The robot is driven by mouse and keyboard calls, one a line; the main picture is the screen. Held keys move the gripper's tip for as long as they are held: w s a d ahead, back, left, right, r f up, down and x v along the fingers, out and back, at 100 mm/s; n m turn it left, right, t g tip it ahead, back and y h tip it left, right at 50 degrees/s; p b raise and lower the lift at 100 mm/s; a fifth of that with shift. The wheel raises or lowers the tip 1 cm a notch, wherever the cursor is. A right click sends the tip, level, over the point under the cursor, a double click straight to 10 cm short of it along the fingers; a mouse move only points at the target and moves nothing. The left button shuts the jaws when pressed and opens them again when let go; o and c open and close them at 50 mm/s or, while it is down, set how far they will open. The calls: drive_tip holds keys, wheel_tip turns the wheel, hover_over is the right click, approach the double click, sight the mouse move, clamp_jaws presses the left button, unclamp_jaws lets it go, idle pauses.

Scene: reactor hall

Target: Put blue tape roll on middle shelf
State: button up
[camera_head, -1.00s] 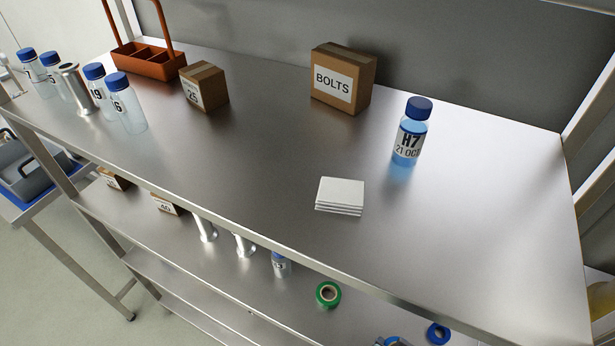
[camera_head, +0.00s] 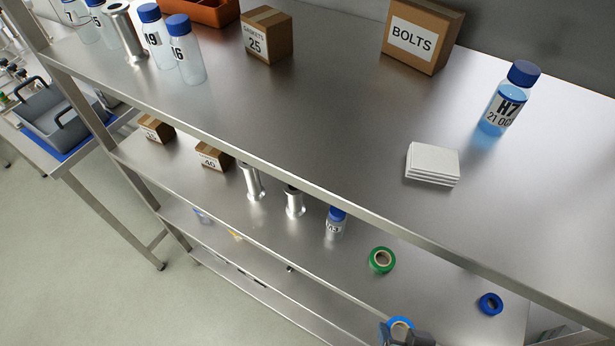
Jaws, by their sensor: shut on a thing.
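My gripper (camera_head: 408,339) is at the bottom edge of the head view, partly cut off, and shut on a bright blue tape roll (camera_head: 400,323) with a pale core. The roll is at the front edge of the shelf below the top board (camera_head: 345,265); I cannot tell whether it touches that shelf. A green tape roll (camera_head: 382,260) lies flat on the same shelf, left of and beyond the held roll. A darker blue ring (camera_head: 490,304) lies there to the right.
That shelf also holds a small blue-capped bottle (camera_head: 336,222), metal cylinders (camera_head: 294,203) and small boxes (camera_head: 214,157). The top board (camera_head: 330,120) overhangs it, carrying a BOLTS box (camera_head: 420,38), an H7 bottle (camera_head: 506,100) and white sheets (camera_head: 432,165). Lower shelves lie beneath.

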drive_tip(key=s+d, duration=0.3)
drive_tip(key=s, duration=0.1)
drive_tip(key=p, duration=0.4)
hover_over(423, 268)
drive_tip(key=s, duration=0.2)
drive_tip(key=shift+w+a+f+m, duration=0.1)
drive_tip(key=shift+a+f+m, duration=0.1)
drive_tip(key=shift+f+m, duration=0.1)
drive_tip(key=shift+f, duration=1.8)
drive_tip(key=shift+f, duration=0.2)
drive_tip(key=o, duration=1.3)
drive_tip(key=shift+r, duration=0.15)
drive_tip(key=v, duration=1.2)
drive_tip(key=shift+a, duration=0.2)
